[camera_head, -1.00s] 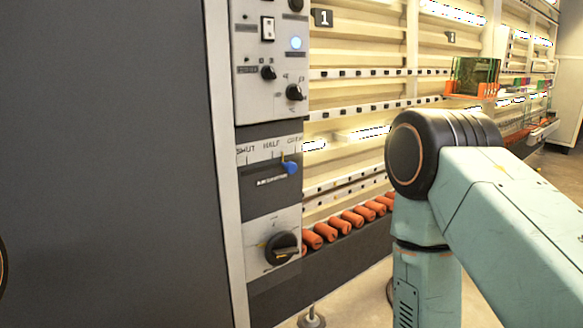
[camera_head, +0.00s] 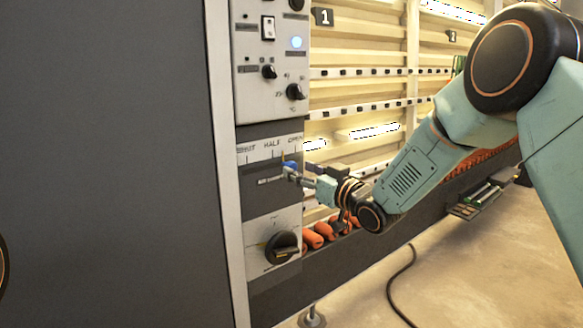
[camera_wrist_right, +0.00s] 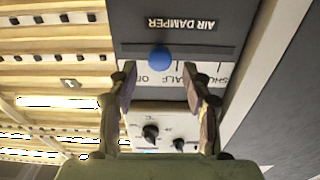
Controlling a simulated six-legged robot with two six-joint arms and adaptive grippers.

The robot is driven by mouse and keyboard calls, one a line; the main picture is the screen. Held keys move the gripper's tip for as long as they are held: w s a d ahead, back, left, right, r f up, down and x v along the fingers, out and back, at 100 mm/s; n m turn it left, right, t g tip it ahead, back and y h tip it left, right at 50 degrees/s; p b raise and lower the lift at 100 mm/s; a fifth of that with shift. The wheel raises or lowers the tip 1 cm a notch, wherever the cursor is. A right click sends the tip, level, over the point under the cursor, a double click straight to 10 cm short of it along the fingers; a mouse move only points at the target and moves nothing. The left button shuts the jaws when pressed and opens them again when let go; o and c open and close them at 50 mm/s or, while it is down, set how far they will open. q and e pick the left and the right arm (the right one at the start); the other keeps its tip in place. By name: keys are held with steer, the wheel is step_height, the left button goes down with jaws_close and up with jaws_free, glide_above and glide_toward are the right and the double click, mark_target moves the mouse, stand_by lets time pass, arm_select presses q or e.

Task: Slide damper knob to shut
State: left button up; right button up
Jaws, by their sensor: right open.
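The damper knob is a blue ball (camera_head: 289,165) on the panel under the scale marked SHUT, HALF and OPEN (camera_head: 270,147). It stands between HALF and OPEN, to the right of SHUT. My right gripper (camera_head: 293,174) is at the panel right by the knob. In the right wrist view, which is upside down, the knob (camera_wrist_right: 160,58) shows just beyond the two spread fingers (camera_wrist_right: 163,80), roughly midway between them. The fingers are open and I see no grip on the knob. An AIR DAMPER label (camera_wrist_right: 182,24) sits beside the slot. My left gripper is not in view.
A black rotary knob (camera_head: 282,247) sits below the damper panel. Small dials (camera_head: 294,91) and a switch (camera_head: 268,27) are above it. Orange rolls (camera_head: 313,239) lie on the rack to the right. A black cable (camera_head: 401,285) is on the floor.

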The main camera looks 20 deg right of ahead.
mark_target(293, 167)
steer(key=shift+x, duration=2.3)
jaws_close()
